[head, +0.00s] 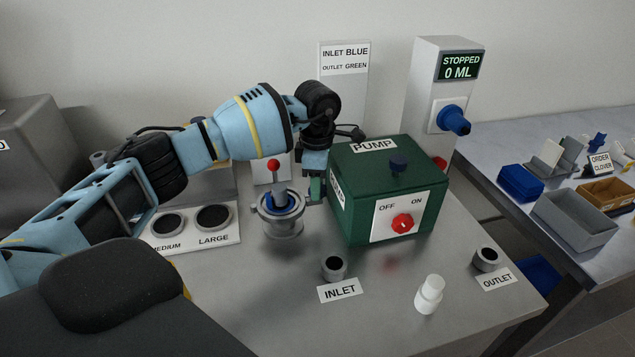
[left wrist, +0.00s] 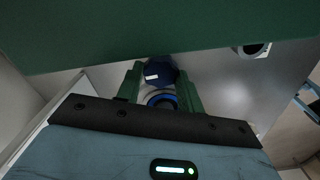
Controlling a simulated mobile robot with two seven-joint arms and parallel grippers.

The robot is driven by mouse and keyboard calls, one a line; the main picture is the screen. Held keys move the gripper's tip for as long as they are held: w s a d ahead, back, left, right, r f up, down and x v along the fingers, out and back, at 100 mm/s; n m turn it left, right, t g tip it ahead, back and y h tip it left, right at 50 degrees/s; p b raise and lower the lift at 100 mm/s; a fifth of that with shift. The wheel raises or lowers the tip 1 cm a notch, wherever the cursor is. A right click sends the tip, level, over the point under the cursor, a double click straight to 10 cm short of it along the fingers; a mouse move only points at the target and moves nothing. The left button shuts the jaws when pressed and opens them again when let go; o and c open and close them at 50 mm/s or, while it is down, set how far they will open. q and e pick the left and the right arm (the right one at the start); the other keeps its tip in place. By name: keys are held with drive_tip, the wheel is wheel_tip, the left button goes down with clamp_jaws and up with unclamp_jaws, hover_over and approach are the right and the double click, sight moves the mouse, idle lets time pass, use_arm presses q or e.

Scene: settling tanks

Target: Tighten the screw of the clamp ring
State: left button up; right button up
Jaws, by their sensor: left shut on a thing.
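The clamp ring (head: 281,222) is a grey metal ring on the bench, left of the green pump, with a blue part (head: 279,203) inside it. My left gripper (head: 317,190) reaches down into the narrow space between the ring and the pump. In the left wrist view, its green fingers (left wrist: 161,82) are shut on a dark blue knob with a white mark, which I take to be the screw (left wrist: 162,70). A blue and grey round part (left wrist: 162,99) shows between the fingers. The screw is hidden in the head view. My right gripper is not in view.
The green pump (head: 352,205) with a red switch (head: 402,223) stands close beside the gripper. A red-knobbed lever (head: 273,165) stands behind the ring. The inlet socket (head: 334,268), a white bottle (head: 429,294) and the outlet socket (head: 486,260) are in front.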

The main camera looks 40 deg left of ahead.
use_arm(q)
drive_tip(key=shift+m, duration=0.5)
drive_tip(key=o, duration=0.7)
drive_tip(key=shift+r, duration=3.9)
